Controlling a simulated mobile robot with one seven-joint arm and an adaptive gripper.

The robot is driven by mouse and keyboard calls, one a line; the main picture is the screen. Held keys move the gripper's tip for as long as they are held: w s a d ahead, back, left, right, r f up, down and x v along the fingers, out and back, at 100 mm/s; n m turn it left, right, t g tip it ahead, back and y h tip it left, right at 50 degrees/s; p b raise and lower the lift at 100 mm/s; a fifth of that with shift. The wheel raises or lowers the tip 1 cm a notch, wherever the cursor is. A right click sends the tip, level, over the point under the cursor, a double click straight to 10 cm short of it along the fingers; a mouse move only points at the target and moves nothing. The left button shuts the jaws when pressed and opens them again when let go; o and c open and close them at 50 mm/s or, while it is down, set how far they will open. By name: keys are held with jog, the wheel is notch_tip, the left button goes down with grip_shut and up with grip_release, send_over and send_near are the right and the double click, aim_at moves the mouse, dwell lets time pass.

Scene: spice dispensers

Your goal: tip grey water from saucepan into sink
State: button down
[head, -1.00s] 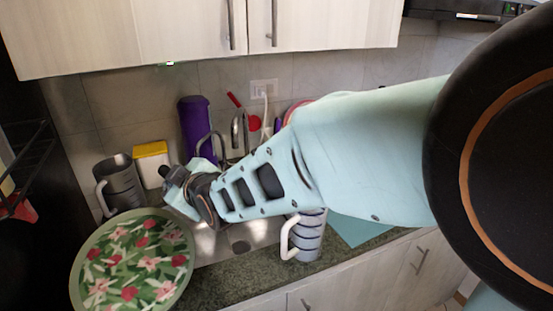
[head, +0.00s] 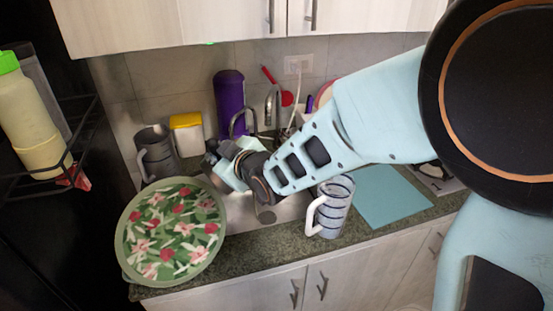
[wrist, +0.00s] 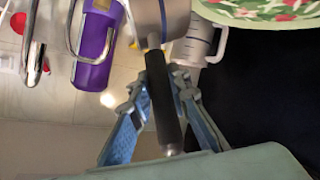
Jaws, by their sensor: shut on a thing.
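In the wrist view my gripper (wrist: 160,88) has its fingers on both sides of a black handle (wrist: 160,105), shut on it. The handle leads to a metal saucepan (wrist: 160,18), cut off by the top edge of the picture. I cannot see inside the pan, so the grey water is not visible. In the head view my gripper (head: 224,163) is over the back left part of the steel sink (head: 283,209). The saucepan cannot be made out there. The arm covers much of the sink.
A floral tray (head: 175,230) lies left of the sink. A grey mug (head: 155,155), a yellow-lidded container (head: 188,137) and a purple bottle (head: 229,100) stand behind, near the tap (head: 273,105). A striped mug (head: 330,208) and a blue mat (head: 390,195) are to the right.

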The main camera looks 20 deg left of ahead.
jog(key=shift+w+d+m+g+y+p, duration=0.45)
jog(key=shift+w+d+m+p, duration=0.45)
jog(key=shift+p, duration=2)
jog(key=shift+m+y, duration=0.45)
jog(key=shift+m, duration=0.05)
jog(key=w+d+f, duration=0.1)
jog(key=w+d+f+p, duration=0.1)
jog(key=w+d, duration=0.1)
jog(key=shift+w+d+f, duration=0.2)
jog(key=shift+w+d, duration=0.05)
jog(key=shift+w+d+g, duration=0.25)
jog(key=shift+w+d+r+m+p, duration=0.15)
jog(key=shift+w+d+m+p, duration=0.45)
jog(key=shift+p, duration=0.3)
